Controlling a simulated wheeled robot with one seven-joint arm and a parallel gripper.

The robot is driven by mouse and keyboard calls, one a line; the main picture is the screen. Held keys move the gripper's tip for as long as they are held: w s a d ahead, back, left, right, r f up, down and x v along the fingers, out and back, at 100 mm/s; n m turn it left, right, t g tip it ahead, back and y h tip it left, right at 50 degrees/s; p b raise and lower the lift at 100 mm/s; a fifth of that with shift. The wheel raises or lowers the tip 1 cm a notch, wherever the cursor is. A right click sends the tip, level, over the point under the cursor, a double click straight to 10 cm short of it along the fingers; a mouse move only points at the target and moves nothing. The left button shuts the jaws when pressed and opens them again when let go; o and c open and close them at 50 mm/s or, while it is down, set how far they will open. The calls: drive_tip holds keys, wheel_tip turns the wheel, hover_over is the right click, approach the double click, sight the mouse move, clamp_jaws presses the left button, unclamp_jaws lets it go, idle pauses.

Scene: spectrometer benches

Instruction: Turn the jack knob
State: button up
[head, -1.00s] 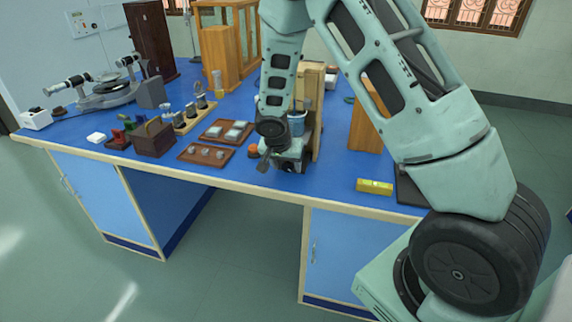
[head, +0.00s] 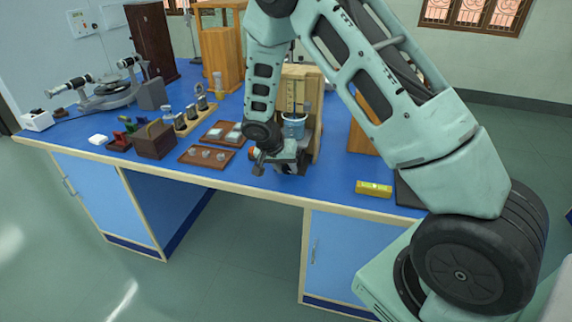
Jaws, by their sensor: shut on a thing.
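The jack stands by the wooden upright (head: 318,115), below a blue beaker (head: 294,127); my arm covers most of it. My gripper (head: 299,162) is low at the bench's front, against the jack's lower front and below the beaker. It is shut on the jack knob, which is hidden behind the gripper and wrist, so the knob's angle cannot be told.
Left of my gripper are a brown tray (head: 189,155) with small round pieces, another tray (head: 209,134) and a brown wooden box (head: 154,140). A yellow spirit level (head: 374,187) lies to the right. The blue benchtop (head: 330,182) before it is clear.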

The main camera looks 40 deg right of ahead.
drive_tip(key=shift+w+a+f+n+g+h, duration=0.1)
drive_tip(key=shift+w+n+g+h, duration=0.05)
drive_tip(key=shift+g+h, duration=0.4)
drive_tip(key=shift+w+a+f+n+g+h, duration=0.15)
drive_tip(key=shift+g+h, duration=0.2)
drive_tip(key=shift+g, duration=0.3)
drive_tip(key=shift+n+g+h+b, duration=0.3)
drive_tip(key=shift+g+h+b, duration=0.05)
drive_tip(key=shift+g+h, duration=0.5)
drive_tip(key=shift+r, duration=0.1)
drive_tip(key=o, duration=1)
